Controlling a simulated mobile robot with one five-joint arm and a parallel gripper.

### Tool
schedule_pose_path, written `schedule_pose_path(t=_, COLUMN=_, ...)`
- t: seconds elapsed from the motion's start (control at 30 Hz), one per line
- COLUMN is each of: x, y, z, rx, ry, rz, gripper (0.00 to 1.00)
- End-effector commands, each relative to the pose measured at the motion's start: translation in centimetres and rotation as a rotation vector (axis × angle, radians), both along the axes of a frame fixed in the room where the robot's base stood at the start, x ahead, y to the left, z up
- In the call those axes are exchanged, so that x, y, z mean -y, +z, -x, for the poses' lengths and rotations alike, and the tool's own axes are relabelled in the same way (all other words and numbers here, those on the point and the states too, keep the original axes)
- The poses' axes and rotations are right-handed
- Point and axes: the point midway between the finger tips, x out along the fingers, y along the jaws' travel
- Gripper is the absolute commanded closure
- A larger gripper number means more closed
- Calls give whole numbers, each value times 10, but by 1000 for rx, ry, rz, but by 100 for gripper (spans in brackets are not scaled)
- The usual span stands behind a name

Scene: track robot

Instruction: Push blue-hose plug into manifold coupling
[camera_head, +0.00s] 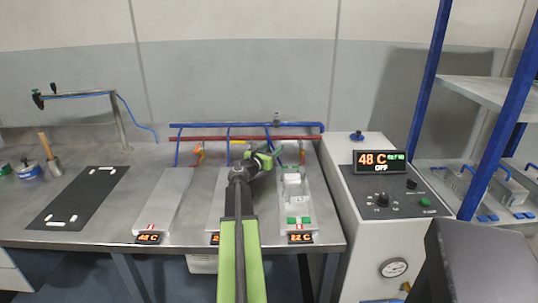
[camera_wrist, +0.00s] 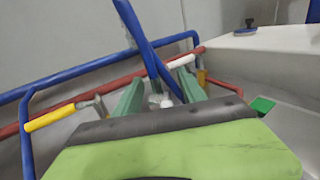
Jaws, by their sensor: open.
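My gripper (camera_head: 268,155) is open at the back of the bench, over the right-hand plate's far left side. In the wrist view its two green fingers (camera_wrist: 163,78) stand apart, on either side of a blue hose (camera_wrist: 145,40) that runs down from the upper left. The hose's lower end is partly hidden by the gripper, and a small white part (camera_wrist: 160,101) shows there. I cannot tell whether this is the plug, or whether it sits in a coupling. The manifold has a blue pipe (camera_head: 225,126) above a red pipe (camera_head: 225,138) along the wall.
A yellow handle (camera_wrist: 50,117) and a white handle (camera_wrist: 181,61) sit near the red pipe. The left plate (camera_head: 163,200) and right plate (camera_head: 295,202) lie on the bench. A control box (camera_head: 385,195) reading 48 C OFF stands right. A black mat (camera_head: 78,198) lies left.

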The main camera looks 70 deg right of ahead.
Motion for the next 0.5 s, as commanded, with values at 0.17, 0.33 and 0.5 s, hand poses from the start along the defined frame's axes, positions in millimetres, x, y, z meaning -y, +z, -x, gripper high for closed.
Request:
schedule_pose_path(t=0.17, x=-1, y=0, z=0, rx=0, ry=0, rz=0, gripper=53)
schedule_pose_path(t=0.33, x=-1, y=0, z=1, rx=0, ry=0, rz=0, gripper=75)
schedule_pose_path(t=0.5, x=-1, y=0, z=1, rx=0, ry=-1, rz=0, gripper=98)
